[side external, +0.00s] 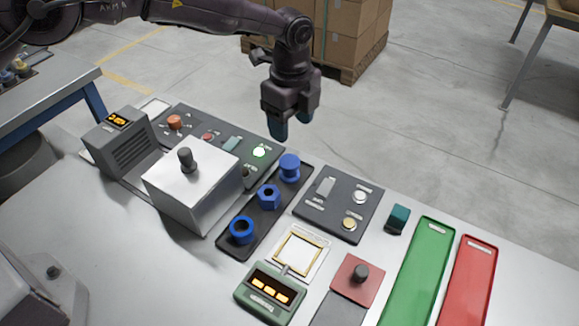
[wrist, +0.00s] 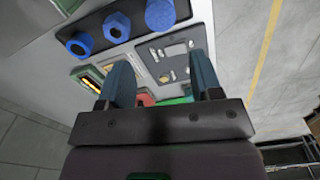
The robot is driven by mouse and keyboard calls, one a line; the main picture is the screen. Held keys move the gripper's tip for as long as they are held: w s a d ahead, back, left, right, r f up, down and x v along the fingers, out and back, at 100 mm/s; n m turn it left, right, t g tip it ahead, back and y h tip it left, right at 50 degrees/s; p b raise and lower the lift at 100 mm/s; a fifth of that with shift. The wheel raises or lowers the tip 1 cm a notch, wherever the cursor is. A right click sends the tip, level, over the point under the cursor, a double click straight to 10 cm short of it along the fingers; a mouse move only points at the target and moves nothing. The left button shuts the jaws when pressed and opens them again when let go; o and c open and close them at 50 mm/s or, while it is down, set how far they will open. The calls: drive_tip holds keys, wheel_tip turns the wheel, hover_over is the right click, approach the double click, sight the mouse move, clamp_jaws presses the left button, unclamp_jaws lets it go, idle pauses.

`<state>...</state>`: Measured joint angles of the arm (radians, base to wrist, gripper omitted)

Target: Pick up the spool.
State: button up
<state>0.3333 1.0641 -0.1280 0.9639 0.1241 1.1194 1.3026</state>
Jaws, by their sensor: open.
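The blue spool (side external: 289,168) stands upright at the far end of a dark tray (side external: 228,250). A blue hex nut (side external: 268,196) and a blue ring (side external: 241,230) sit in the same tray. In the wrist view the spool (wrist: 162,14) shows as a round blue top at the upper edge, beside the hex nut (wrist: 117,27) and the ring (wrist: 80,43). My gripper (side external: 290,124) is open and empty, above and behind the spool, apart from it. Its two blue fingers (wrist: 162,82) are spread in the wrist view, with the spool outside them.
A white box with a dark knob (side external: 190,190) stands left of the tray. A button panel (side external: 340,204) lies to its right and a control panel (side external: 222,137) behind. A teal block (side external: 397,219), green tray (side external: 422,265) and red tray (side external: 468,280) are farther right.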

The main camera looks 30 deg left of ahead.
sight(290, 161)
wheel_tip(290, 161, down, 8)
drive_tip(key=shift+r, duration=0.15)
drive_tip(key=shift+w+a+f, duration=0.1)
drive_tip(key=shift+a+f, duration=0.05)
drive_tip(key=shift+f, duration=1.15)
drive_tip(key=shift+a+f, duration=0.1)
drive_tip(key=shift+f, duration=1.2)
drive_tip(key=c, duration=0.7)
drive_tip(key=shift+r, duration=0.1)
